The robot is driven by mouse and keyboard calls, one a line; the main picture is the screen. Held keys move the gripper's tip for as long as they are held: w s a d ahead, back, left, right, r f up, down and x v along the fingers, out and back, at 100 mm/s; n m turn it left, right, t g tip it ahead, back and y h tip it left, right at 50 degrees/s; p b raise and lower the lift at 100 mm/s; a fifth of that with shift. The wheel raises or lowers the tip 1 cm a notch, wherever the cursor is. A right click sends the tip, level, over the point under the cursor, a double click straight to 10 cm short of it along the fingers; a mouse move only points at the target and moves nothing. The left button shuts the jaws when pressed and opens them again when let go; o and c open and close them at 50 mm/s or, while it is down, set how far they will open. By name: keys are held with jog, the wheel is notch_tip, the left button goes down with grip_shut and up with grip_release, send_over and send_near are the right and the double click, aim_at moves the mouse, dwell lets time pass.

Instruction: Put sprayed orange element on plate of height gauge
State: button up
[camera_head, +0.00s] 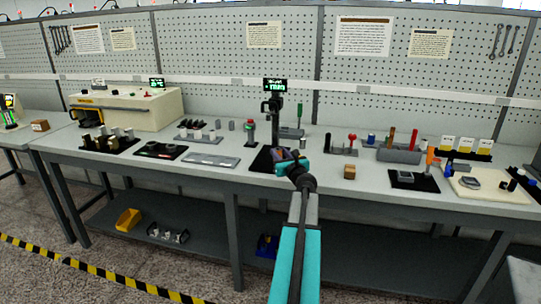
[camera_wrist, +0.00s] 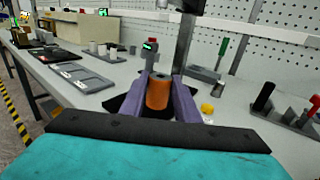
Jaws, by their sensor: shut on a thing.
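The height gauge (camera_head: 272,106) stands on the bench at the middle, with a lit green display on top and a dark plate (camera_head: 261,162) at its foot. My gripper (camera_head: 284,155) is in front of the gauge, over or near this plate. In the wrist view, my gripper's purple fingers (camera_wrist: 162,92) are shut on the orange element (camera_wrist: 157,93), an upright cylinder with a hole in its top. The gauge's column (camera_wrist: 185,42) rises just behind it. The dark plate (camera_wrist: 116,104) shows partly around the fingers. The element's lower end is hidden, so I cannot tell whether it touches the plate.
A small red-and-grey device with a green display (camera_head: 249,131) stands left of the gauge. A grey tray (camera_head: 208,161) lies further left. A wooden block (camera_head: 349,172) and a rack with a red-topped tool (camera_head: 341,150) are to the right. A pegboard wall closes off the back.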

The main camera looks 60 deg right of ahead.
jog(key=shift+w+a+f+p+x, duration=0.1)
jog(key=shift+a+x, duration=0.05)
jog(key=shift+x, duration=0.95)
jog(key=shift+w+a+f+p+x, duration=0.1)
jog(key=shift+w+a+x, duration=0.05)
jog(key=shift+x, duration=1)
jog(key=shift+w+a+f+p+x, duration=0.1)
jog(key=shift+x, duration=1)
jog(key=shift+w+d, duration=0.25)
jog(key=shift+w, duration=0.2)
jog(key=shift+w+f, duration=0.15)
jog(key=shift+f, duration=1.7)
jog(key=shift+f, duration=0.1)
jog(key=o, duration=1)
jog(key=shift+o, duration=0.2)
jog(key=shift+b+v, duration=0.7)
jog(key=shift+v, duration=5.35)
jog(key=shift+d, duration=0.1)
